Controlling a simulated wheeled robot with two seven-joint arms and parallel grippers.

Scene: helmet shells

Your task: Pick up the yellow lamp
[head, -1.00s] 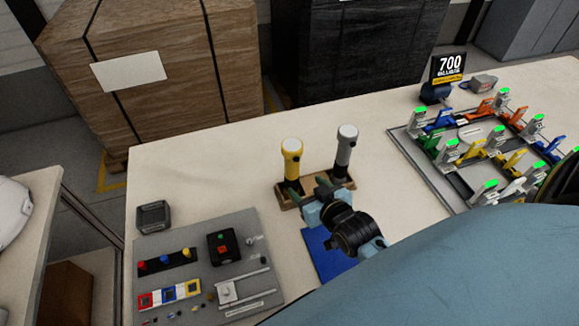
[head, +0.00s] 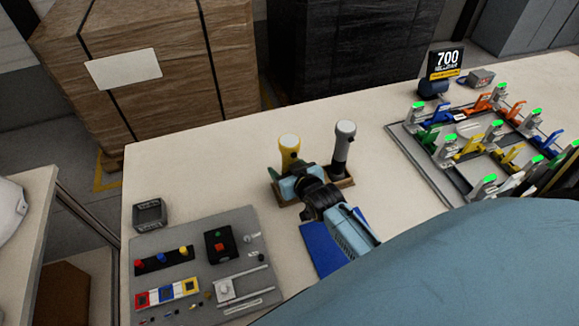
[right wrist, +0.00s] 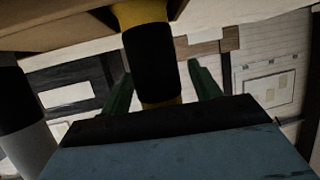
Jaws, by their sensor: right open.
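The yellow lamp (head: 289,143) stands upright in a wooden holder (head: 345,183), with a white top. In the right wrist view the lamp (right wrist: 158,98) shows a black band between yellow parts. My right gripper (head: 288,168) is at the lamp's lower part in the head view. Its two green fingers (right wrist: 160,78) are open, one on each side of the lamp, with gaps visible on both sides. The gripper's body hides part of the lamp and holder in the head view. My left gripper is not in view.
A blue mat (head: 322,248) lies in front. A grey panel with coloured parts (head: 205,260) is at left, and a fixture with several clamps (head: 420,165) at right. The table behind the holder is clear.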

